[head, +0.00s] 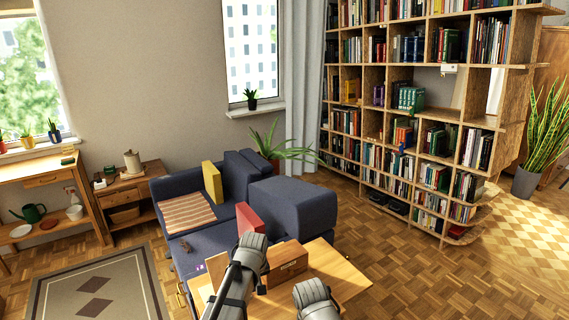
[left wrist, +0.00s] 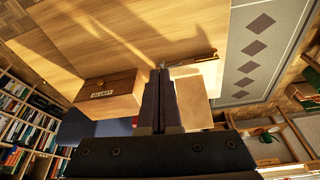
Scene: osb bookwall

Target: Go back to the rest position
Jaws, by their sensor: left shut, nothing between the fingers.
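My left gripper (left wrist: 160,72) shows in the left wrist view with its two dark fingers together and nothing between them. It is over the light wooden table (left wrist: 150,30), beside a brown wooden box (left wrist: 105,92) with a small label. A pale wooden block or board (left wrist: 195,103) lies just beyond the fingers on the other side. In the head view my left arm reaches over the same table (head: 345,285), left of the box (head: 288,262). A grey part of my right arm shows at the bottom of the head view; its gripper is out of sight.
A blue sofa (head: 295,205) with a yellow cushion (head: 212,182) and a red cushion (head: 249,217) stands behind the table. A tall bookshelf (head: 450,130) fills the right back. A patterned rug (head: 60,295) lies at left. Parquet floor (head: 430,285) is clear at right.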

